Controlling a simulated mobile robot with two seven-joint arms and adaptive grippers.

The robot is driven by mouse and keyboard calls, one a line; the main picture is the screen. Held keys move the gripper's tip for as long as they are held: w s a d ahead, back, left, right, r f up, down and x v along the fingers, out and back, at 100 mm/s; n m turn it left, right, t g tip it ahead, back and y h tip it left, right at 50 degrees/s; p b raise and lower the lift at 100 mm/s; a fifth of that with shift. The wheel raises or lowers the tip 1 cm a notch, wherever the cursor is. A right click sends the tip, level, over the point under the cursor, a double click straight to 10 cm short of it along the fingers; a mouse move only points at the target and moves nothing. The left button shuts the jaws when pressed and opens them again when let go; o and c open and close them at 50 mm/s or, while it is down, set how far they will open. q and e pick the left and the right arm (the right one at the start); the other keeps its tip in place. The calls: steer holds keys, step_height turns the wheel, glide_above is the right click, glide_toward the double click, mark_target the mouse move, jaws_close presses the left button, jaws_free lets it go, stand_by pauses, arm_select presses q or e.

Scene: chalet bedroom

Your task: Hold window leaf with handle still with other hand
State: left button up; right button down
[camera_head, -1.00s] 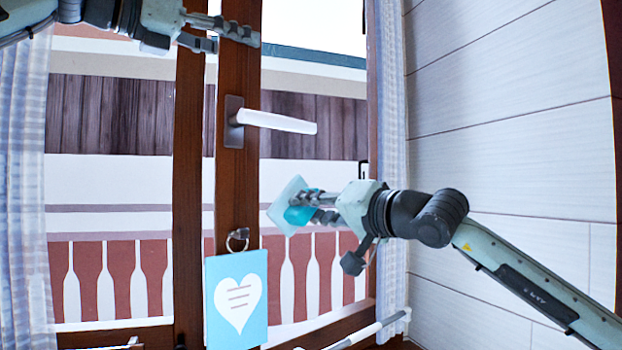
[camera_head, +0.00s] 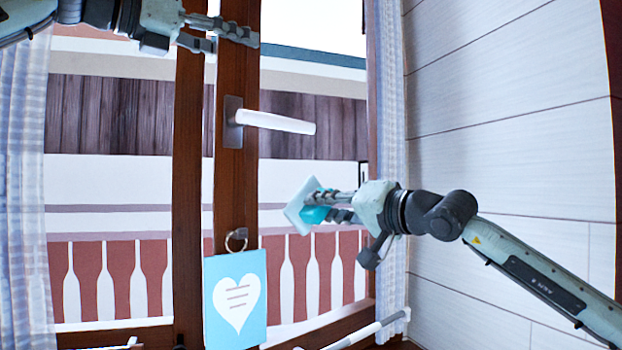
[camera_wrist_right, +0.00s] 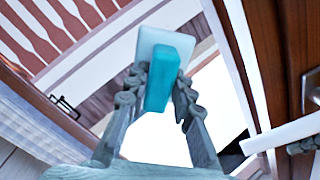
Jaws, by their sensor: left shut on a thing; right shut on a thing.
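The window leaf (camera_head: 235,185) has a brown wooden frame with a white handle (camera_head: 275,122) on a grey plate, which sticks out level to the right. My left gripper (camera_head: 236,40) is at the frame's upper part, above the handle, one finger lying across the wood. It is shut on the frame; the exact contact is partly hidden. My right gripper (camera_head: 335,205) is shut on a teal grip with a pale flat pad (camera_head: 301,206), held in front of the glass, below and right of the handle. The pad (camera_wrist_right: 150,48) also shows between the fingers in the right wrist view.
A blue card with a white heart (camera_head: 236,300) hangs from a ring on the leaf's frame, below the handle. Checked curtains hang at the left (camera_head: 22,200) and right (camera_head: 392,150). A pale plank wall (camera_head: 510,120) stands at the right. A white rod (camera_head: 365,332) lies low.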

arm_select(q)
steer(key=shift+s+d, duration=0.15)
steer(key=shift+d, duration=0.1)
arm_select(e)
steer(key=shift+s+a, duration=1.5)
steer(key=shift+a, duration=0.05)
arm_select(q)
steer(key=shift+a, duration=0.15)
arm_select(e)
glide_toward(292, 207)
steer(key=shift+w+r, duration=0.1)
steer(key=shift+w, duration=0.05)
arm_select(q)
steer(key=o, duration=1)
